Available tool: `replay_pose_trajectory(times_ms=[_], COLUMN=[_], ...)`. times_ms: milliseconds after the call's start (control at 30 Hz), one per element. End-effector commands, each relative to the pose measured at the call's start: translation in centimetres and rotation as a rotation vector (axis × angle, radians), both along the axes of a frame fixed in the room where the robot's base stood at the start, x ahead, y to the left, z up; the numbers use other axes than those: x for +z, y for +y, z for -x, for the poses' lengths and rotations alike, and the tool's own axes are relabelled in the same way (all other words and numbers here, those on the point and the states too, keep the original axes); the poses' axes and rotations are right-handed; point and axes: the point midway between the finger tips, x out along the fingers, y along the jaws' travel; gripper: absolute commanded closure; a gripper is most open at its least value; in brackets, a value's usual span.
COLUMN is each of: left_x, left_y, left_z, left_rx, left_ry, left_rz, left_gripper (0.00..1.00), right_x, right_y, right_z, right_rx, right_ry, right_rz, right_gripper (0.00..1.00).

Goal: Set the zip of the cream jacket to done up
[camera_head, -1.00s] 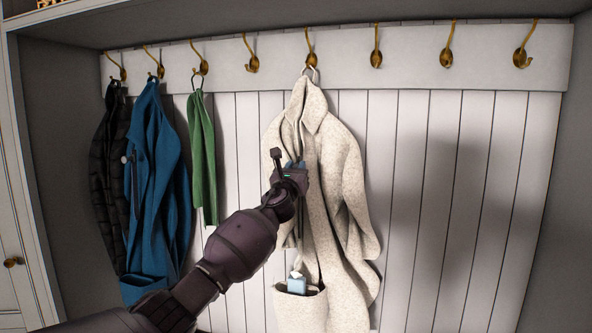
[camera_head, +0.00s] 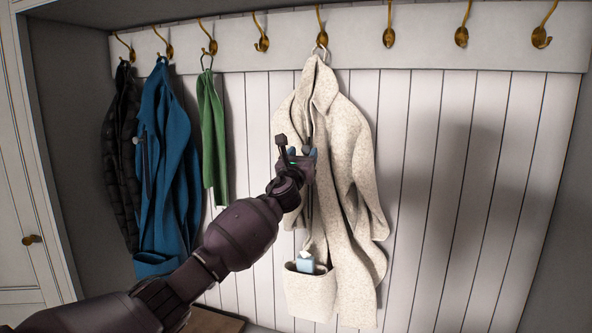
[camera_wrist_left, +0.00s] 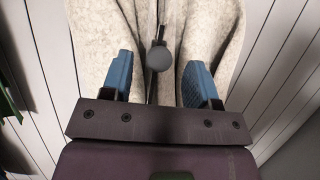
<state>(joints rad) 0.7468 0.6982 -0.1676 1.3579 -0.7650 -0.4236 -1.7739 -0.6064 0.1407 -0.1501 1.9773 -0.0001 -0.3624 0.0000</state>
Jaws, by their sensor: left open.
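The cream jacket (camera_head: 348,180) hangs from a brass hook on the white panelled wall. A dark zip line runs down its front, partly hidden by my left gripper (camera_head: 302,157). In the left wrist view, a round grey zip pull (camera_wrist_left: 158,57) stands on that line, between the two blue fingertips of my left gripper (camera_wrist_left: 159,82). The fingers are spread with a gap on both sides of the pull. The cream cloth (camera_wrist_left: 95,45) lies behind them. I cannot tell how far the zip is closed. My right gripper is out of view.
A blue jacket (camera_head: 168,150), a black quilted jacket (camera_head: 121,160) and a green garment (camera_head: 211,140) hang to the left. A light blue item (camera_head: 310,263) sticks out of the cream jacket's pocket (camera_head: 310,292). The wall to the right (camera_head: 480,200) is clear.

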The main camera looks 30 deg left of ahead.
Motion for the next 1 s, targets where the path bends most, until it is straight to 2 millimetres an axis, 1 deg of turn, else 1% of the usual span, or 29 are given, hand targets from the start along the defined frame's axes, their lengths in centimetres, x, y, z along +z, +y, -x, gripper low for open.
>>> replay_pose_trajectory(times_ms=[33,300,500,700,1000], left_x=[-0.4,-1.9,-2.6,-2.9,-2.9], left_y=[-0.1,-1.0,-1.4,-1.6,-1.6], left_z=[0.7,4.1,6.0,6.6,6.7], left_rx=[-0.001,-0.001,-0.001,0.000,0.000], left_ry=[0.001,0.000,0.000,0.000,0.000], left_rz=[-0.003,-0.002,-0.001,0.000,0.000], left_gripper=[0.45,0.45,0.45,0.45,0.45], right_x=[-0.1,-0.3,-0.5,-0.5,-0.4], right_y=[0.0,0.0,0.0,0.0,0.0], right_z=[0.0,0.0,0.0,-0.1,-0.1], right_rx=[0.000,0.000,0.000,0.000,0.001], right_ry=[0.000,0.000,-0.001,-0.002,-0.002], right_rz=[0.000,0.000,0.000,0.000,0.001], right_gripper=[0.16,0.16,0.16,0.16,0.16])
